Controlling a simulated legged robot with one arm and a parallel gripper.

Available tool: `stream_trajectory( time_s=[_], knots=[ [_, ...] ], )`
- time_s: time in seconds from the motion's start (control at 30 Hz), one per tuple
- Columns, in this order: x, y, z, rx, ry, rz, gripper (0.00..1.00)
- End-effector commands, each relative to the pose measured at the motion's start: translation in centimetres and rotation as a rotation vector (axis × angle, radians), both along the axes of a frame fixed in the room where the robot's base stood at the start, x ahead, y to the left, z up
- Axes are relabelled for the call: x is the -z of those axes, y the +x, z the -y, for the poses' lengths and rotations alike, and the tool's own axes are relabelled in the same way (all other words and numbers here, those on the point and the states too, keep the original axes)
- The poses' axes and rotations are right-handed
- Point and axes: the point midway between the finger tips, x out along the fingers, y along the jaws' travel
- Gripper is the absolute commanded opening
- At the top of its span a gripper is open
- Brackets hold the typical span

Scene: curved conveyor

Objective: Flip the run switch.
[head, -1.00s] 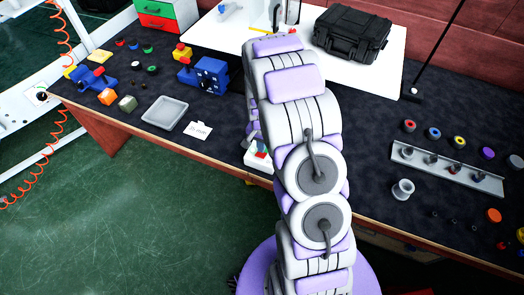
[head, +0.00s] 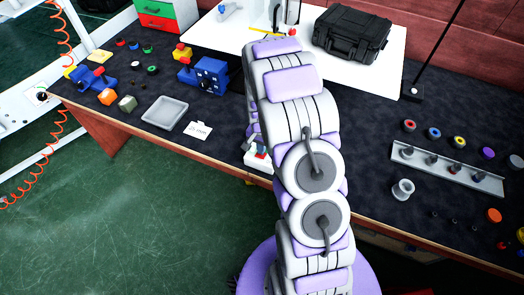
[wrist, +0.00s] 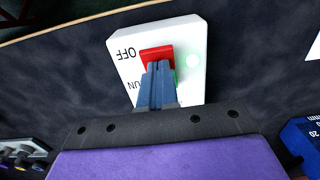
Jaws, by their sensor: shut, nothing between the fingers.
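The run switch is a white box (wrist: 186,38) in the wrist view, marked OFF and, partly covered, RUN; the lettering appears upside down. Its red rocker part (wrist: 157,52) shows beside the OFF mark, with a sliver of green below it. In the head view the switch box (head: 254,162) is at the bench's front edge, mostly hidden by my arm.
A grey tray (head: 164,112) and a small white label card (head: 198,130) lie left of the switch. A blue device (head: 210,76) stands behind them. A black case (head: 352,37) stands at the back.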

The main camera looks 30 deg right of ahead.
Motion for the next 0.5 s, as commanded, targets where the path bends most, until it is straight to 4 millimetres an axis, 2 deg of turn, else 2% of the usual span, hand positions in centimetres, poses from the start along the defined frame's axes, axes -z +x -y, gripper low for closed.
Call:
stream_trajectory(
  time_s=[0.5],
  knots=[
    [0.72, -0.01, 0.01, 0.000, 0.000, -0.001, 0.00]
  ],
)
